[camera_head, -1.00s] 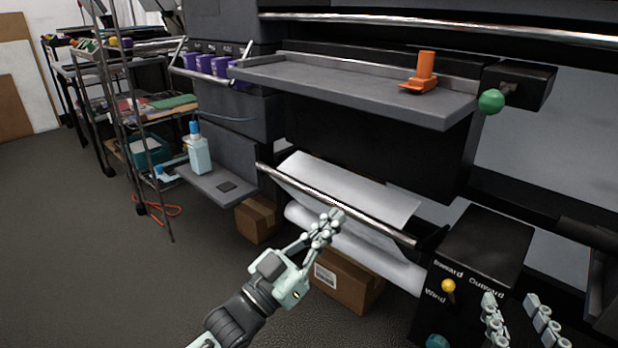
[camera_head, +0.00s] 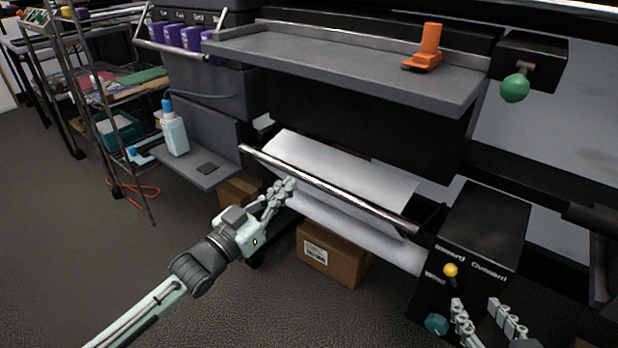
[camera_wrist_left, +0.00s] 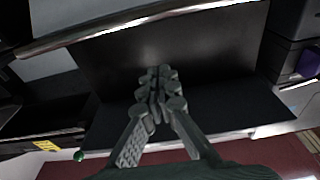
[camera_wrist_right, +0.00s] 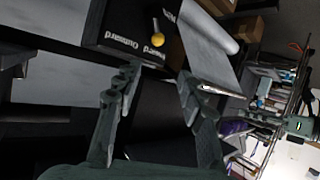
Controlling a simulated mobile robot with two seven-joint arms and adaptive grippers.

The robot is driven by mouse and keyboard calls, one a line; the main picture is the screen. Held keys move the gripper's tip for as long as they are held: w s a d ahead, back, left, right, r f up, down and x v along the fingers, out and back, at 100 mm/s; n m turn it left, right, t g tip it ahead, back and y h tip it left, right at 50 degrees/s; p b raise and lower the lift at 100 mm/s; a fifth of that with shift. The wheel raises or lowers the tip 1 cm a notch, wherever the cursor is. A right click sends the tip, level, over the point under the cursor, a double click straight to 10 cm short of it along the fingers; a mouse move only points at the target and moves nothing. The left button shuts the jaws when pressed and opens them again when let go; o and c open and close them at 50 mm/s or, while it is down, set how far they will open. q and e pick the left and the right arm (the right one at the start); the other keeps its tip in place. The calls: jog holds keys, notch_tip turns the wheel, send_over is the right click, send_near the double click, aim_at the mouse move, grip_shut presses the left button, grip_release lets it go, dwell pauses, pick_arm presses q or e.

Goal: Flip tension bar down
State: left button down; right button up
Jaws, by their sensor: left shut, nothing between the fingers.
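The tension bar (camera_head: 335,189) is a silver rod that slants across the front of the machine, with white film (camera_head: 340,168) behind and below it. My left gripper (camera_head: 283,187) has its fingertips together just below the bar's left part in the head view. Whether they touch it cannot be told. In the left wrist view the fingers (camera_wrist_left: 160,78) are closed and empty before a dark panel, and a silver bar runs along the top. My right gripper (camera_head: 488,312) is open and empty at the lower right, near the control box; its spread fingers show in the right wrist view (camera_wrist_right: 158,85).
A black control box (camera_head: 478,230) with a yellow knob (camera_head: 450,270) stands at the bar's right end. Above are a grey shelf (camera_head: 340,75), an orange tool (camera_head: 427,48) and a green knob (camera_head: 515,88). A cardboard box (camera_head: 330,262) sits below.

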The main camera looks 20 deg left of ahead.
pick_arm(q)
jog(key=r, duration=0.2)
send_over(312, 178)
jog(key=shift+s+d+f+b, duration=0.25)
jog(key=shift+s+d+b, duration=0.1)
jog(key=shift+d+b, duration=0.05)
jog(key=f, duration=0.3)
jog(key=shift+s+a+f+b, duration=0.15)
jog(key=shift+s+f+b, duration=0.1)
jog(key=shift+s+b, duration=0.1)
jog(key=shift+s+f, duration=0.1)
jog(key=shift+f, duration=0.15)
pick_arm(e)
jog(key=w+a+r+t+y, duration=0.1)
jog(key=a+r+t+y, duration=0.1)
jog(key=r, duration=0.4)
jog(key=shift+w+a+r+t+y, duration=0.15)
jog(key=shift+a+r+t+y, duration=0.2)
jog(key=shift+a+t, duration=0.65)
jog(key=shift+a+r, duration=0.1)
jog(key=shift+a, duration=0.05)
